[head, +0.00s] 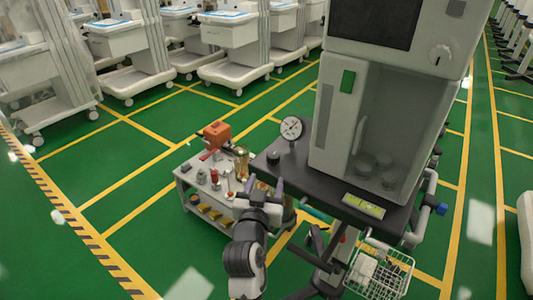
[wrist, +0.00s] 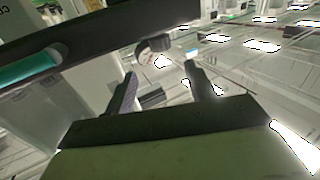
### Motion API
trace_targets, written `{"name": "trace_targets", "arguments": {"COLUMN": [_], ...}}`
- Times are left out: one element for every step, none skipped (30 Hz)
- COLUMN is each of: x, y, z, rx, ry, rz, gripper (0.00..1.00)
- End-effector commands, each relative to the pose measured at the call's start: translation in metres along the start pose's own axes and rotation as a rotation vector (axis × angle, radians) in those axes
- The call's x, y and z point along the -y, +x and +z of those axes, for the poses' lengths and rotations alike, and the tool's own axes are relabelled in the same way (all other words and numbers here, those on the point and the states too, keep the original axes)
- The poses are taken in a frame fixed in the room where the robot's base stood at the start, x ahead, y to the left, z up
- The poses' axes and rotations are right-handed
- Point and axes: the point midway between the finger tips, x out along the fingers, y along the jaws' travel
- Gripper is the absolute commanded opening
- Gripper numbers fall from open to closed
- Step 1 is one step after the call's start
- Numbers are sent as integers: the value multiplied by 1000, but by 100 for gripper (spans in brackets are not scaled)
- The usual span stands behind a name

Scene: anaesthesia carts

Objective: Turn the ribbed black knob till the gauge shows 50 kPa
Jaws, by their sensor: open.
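The black knob (head: 273,157) is a short dark cylinder at the left end of a dark shelf (head: 325,192) in the head view. A dark round piece that looks like the knob (wrist: 153,43) shows beyond my fingertips in the wrist view. The round white gauge (head: 291,128) stands just behind the knob; its needle and figures are too small to read. My gripper (head: 265,186) is in front of the knob and apart from it. In the wrist view my gripper (wrist: 161,70) is open, with nothing between its fingers.
A grey machine (head: 375,130) stands on the shelf, right of the gauge. A low cart (head: 190,178) with an orange item (head: 216,134) and small canisters is to the left. A wire basket (head: 380,272) hangs at lower right. Green floor is open at left.

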Motion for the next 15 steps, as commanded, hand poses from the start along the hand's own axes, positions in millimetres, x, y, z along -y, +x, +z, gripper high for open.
{"name": "trace_targets", "arguments": {"x": [0, 0, 0, 0, 0, 1, 1, 1, 1, 1, 1, 1, 1, 1, 1], "y": [11, 17, 26, 33, 39, 48, 55, 61, 69, 75, 80, 87, 92, 96, 101], "z": [-4, -4, -5, -5, -5, -5, -5, -5, -5, -5, -4, -5, -4, -4, -4], "rx": [-1, -1, -1, -1, -1, -1, -1, -1, -1, -2, -1, -2, -2, -1, -1], "ry": [2, 2, 2, 2, 3, 2, 2, 3, 4, 3, 2, 2, 2, 3, 3], "rz": [1, 1, 1, 0, 0, 0, 0, 0, -1, -1, -1, -2, -2, -2, -2], "gripper": [55, 55, 55, 55, 55, 55, 55, 55, 55, 55, 55, 55, 55, 55, 55]}}
